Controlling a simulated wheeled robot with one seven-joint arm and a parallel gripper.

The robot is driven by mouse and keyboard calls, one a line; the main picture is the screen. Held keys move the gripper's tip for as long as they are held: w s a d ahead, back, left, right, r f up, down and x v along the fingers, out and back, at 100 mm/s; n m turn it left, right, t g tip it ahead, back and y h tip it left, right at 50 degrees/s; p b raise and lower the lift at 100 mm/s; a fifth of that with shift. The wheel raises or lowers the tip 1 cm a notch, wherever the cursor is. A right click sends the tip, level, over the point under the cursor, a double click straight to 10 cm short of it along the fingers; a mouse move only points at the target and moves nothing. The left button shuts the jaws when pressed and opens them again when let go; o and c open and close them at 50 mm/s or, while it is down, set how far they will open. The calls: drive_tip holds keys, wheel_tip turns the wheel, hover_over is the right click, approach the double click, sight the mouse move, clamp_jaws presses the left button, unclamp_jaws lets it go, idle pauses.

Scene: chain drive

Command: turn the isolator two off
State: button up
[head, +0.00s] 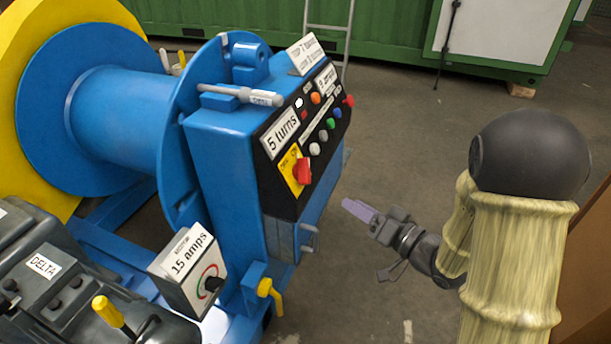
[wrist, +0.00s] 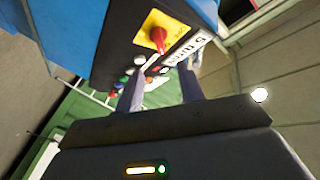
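A red rotary switch (head: 302,171) on a yellow plate (head: 289,173) sits at the lower front of the black control panel on the blue machine. I cannot read a marking that names it isolator two. The red switch also shows in the wrist view (wrist: 158,38), beyond the fingertips, on its yellow plate (wrist: 172,25). My gripper (head: 358,210) is to the right of the panel, lower than the switch and apart from it. In the wrist view my gripper (wrist: 160,72) has its two fingers apart with nothing held between them.
Several coloured buttons (head: 331,123) and a "5 turns" label (head: 283,135) are on the panel beside the switch. A metal handle (head: 309,238) sticks out below it. The floor (head: 400,130) right of the machine is clear.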

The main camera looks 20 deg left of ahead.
sight(310, 173)
drive_tip(key=b+x, duration=0.3)
drive_tip(key=x, duration=1.1)
drive_tip(key=shift+w+d, duration=0.1)
drive_tip(key=shift+w, duration=0.05)
drive_tip(key=shift+w+a+r, duration=0.1)
drive_tip(key=shift+w+a, duration=0.2)
drive_tip(key=shift+a, duration=0.2)
drive_tip(key=shift+w+d, duration=0.1)
drive_tip(key=shift+w, duration=0.1)
drive_tip(key=shift+c, duration=0.2)
